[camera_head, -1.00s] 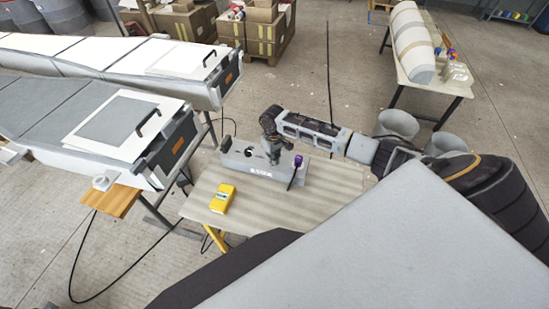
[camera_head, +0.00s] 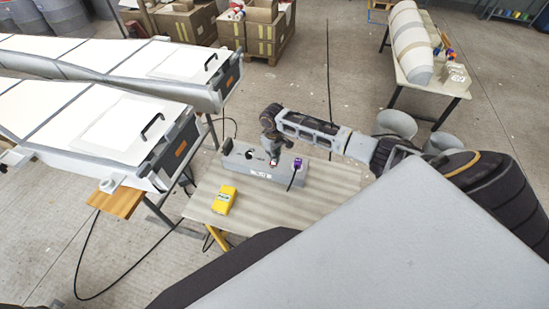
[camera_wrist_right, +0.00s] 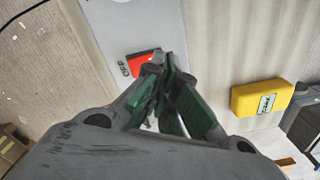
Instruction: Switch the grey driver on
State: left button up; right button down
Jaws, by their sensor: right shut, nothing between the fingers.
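The grey driver (camera_head: 285,177) is a long grey box on the small table, with a white label on its front and a purple plug at its right end. My right gripper (camera_head: 273,160) is shut and empty, its fingers pointing down at the driver's top. In the right wrist view the shut fingertips (camera_wrist_right: 165,64) are at a red switch (camera_wrist_right: 140,65) on the driver's grey face (camera_wrist_right: 135,25). The letters "OFF" show beside the switch. The fingers hide part of the switch, and I cannot tell whether they touch it. My left gripper is not in view.
A yellow device (camera_head: 224,199) lies left of the driver on the table (camera_head: 335,188), also in the right wrist view (camera_wrist_right: 262,97). Two long moulds (camera_head: 110,120) stand at the left. A black cable hangs over the floor. The table's right part is clear.

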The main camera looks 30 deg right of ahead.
aim_at(273, 164)
jog(key=shift+r+p, duration=0.8)
jog(key=shift+r, duration=0.05)
jog(key=shift+r+p, duration=0.45)
jog(key=shift+r, duration=0.65)
